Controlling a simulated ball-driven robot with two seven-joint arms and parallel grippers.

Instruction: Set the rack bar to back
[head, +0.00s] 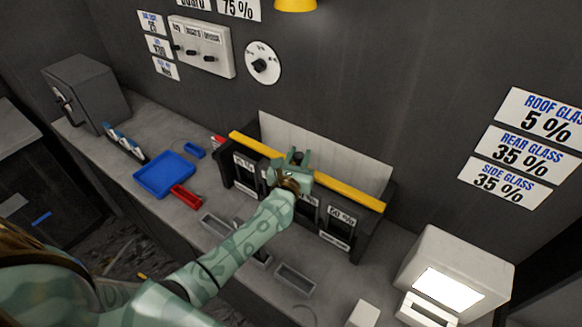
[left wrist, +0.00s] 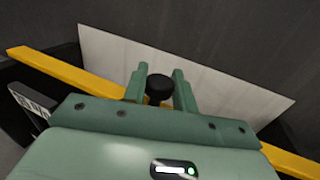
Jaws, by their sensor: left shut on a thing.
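The rack bar (head: 340,186) is a long yellow bar lying across the top of the dark rack (head: 360,243) on the counter. My left gripper (head: 297,157) is over the middle of the bar. In the left wrist view its two fingers (left wrist: 159,88) are shut on a round black knob (left wrist: 159,87) at the bar. The yellow bar (left wrist: 60,70) runs behind my gripper there, and its middle is hidden. A pale panel (head: 335,158) stands behind the bar. The rack holds several cards with percent labels. My right gripper is not in view.
A blue tray (head: 165,175), a red bin (head: 186,197) and grey trays (head: 295,279) lie on the counter. A white lit box (head: 455,275) stands at the right. A dark cabinet (head: 85,92) stands at the far left.

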